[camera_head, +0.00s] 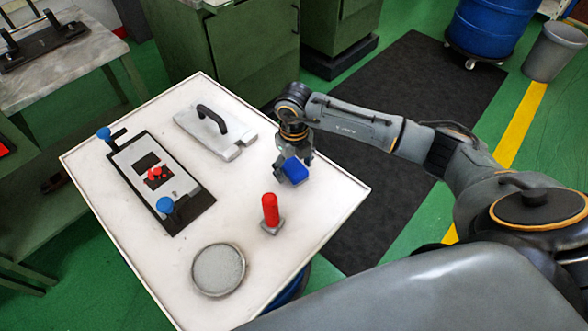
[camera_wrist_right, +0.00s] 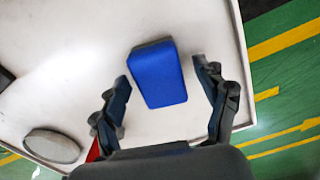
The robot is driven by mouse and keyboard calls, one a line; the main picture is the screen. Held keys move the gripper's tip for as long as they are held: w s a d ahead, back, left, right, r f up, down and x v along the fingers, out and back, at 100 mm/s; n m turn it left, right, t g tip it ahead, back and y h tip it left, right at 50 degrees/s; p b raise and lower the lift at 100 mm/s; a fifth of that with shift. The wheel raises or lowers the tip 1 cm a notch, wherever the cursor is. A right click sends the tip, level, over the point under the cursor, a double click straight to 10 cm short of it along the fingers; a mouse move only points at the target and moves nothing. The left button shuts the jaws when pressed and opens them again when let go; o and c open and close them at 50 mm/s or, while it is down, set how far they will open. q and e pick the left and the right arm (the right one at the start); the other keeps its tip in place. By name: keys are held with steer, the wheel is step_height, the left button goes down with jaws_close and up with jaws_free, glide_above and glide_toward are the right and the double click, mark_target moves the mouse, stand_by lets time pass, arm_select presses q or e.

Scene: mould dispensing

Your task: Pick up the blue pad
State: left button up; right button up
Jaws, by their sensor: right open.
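The blue pad (camera_head: 295,169) is a small blue block at the right side of the white table, in the head view. In the right wrist view the blue pad (camera_wrist_right: 158,74) lies ahead between the two spread fingers, apart from both. My right gripper (camera_head: 294,160) is open, close to the pad, and partly hides its surroundings in the head view. Its fingers also show in the right wrist view (camera_wrist_right: 162,85). My left gripper is not in view.
On the white table (camera_head: 180,105) are a red-handled piece (camera_head: 270,210), a round grey disc (camera_head: 218,270), a grey plate with a black handle (camera_head: 215,130) and a black-framed mould with blue knobs (camera_head: 160,180). Green cabinets (camera_head: 250,55) stand behind.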

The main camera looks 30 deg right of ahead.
steer(key=c, duration=1.3)
steer(key=shift+r, duration=0.15)
steer(key=shift+w+r, duration=0.1)
steer(key=shift+r, duration=0.5)
steer(key=s+r, duration=0.4)
steer(key=s+a+r+b, duration=0.1)
steer(key=s+r, duration=0.2)
steer(key=s, duration=0.2)
steer(key=s+a+r+b, duration=0.1)
steer(key=s+r, duration=0.3)
steer(key=s, duration=0.1)
steer(key=shift+r, duration=0.3)
